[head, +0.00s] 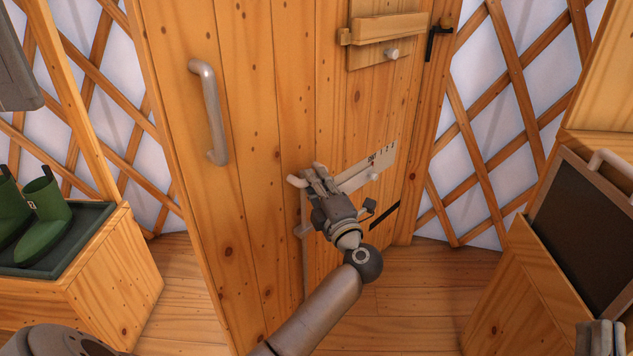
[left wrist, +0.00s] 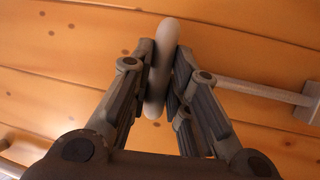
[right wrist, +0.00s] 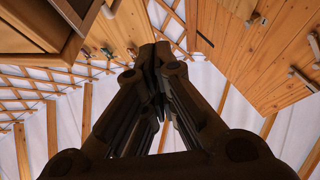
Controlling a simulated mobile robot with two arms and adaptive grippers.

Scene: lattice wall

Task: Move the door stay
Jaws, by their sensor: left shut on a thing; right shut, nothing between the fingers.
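The wooden door (head: 260,120) stands in front of me, with the door stay low on it. The stay's pale grip (head: 297,181) shows at the left of my left gripper (head: 318,174). In the left wrist view the fingers (left wrist: 163,75) are shut on this rounded grip (left wrist: 162,60), one on each side. A thin grey rod (left wrist: 255,89) runs right to a small plate (left wrist: 308,101). A marked pale strip (head: 372,166) with a small peg lies right of the gripper; the gripper hides part of the stay. My right gripper (head: 600,338) is shut and empty, also in the right wrist view (right wrist: 160,55).
A grey pull handle (head: 211,110) and a wooden latch (head: 388,28) are on the door. Green boots (head: 45,210) stand on a tray on a wooden box at left. A wooden crate with a dark panel (head: 585,225) is at right. Floor (head: 440,280) shows clear between.

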